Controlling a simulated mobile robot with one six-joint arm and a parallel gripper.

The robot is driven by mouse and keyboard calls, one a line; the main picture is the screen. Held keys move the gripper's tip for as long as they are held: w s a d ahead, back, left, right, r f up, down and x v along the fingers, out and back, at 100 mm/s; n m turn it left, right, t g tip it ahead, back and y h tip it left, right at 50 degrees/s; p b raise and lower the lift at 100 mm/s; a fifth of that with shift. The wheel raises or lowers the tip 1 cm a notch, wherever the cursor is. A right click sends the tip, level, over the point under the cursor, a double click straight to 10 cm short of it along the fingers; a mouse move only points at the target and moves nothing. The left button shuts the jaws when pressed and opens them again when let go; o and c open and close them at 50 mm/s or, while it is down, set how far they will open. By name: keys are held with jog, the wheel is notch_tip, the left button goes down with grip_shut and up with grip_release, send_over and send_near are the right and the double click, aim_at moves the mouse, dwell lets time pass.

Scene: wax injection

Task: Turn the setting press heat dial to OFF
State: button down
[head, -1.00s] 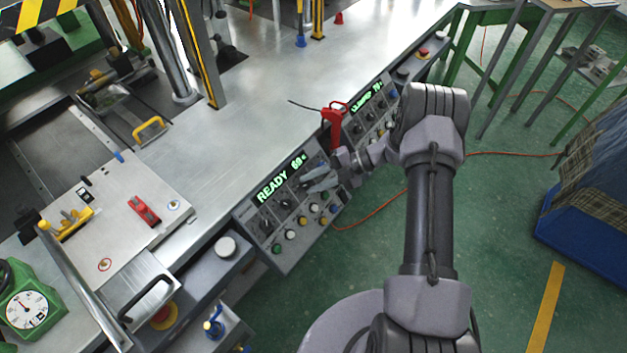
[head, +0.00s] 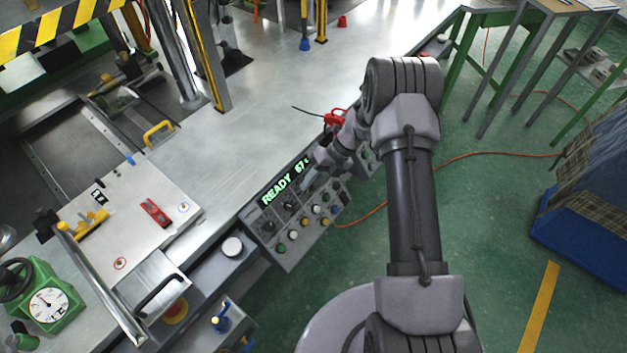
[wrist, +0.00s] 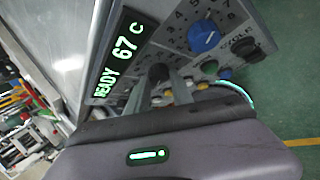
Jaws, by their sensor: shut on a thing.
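The control panel (head: 290,238) hangs on the bench's front edge and its green display (head: 284,183) reads READY 67 C. The display (wrist: 121,53) also shows in the wrist view. A dark round dial (wrist: 158,72) sits beside the display, at my fingertips. My gripper (wrist: 162,82) is shut on this dial; in the head view my gripper (head: 308,180) reaches down onto the panel from the right. The dial's pointer and OFF mark are too small or hidden to read.
A blue dial (wrist: 203,36) with numbers around it and a black knob (wrist: 243,46) sit close by. Several coloured buttons (head: 305,225) line the panel's lower part. A red-handled tool (head: 335,118) is behind my wrist. Green floor (head: 500,220) lies open at right.

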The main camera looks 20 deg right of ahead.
jog(key=shift+n+h, duration=0.4)
jog(key=shift+n, duration=0.1)
dwell(0.3)
jog(key=c, duration=1.1)
grip_release()
jog(key=p+v, duration=0.5)
jog(key=v, duration=1.2)
jog(key=shift+s+r, duration=0.1)
jog(key=shift+r, duration=0.15)
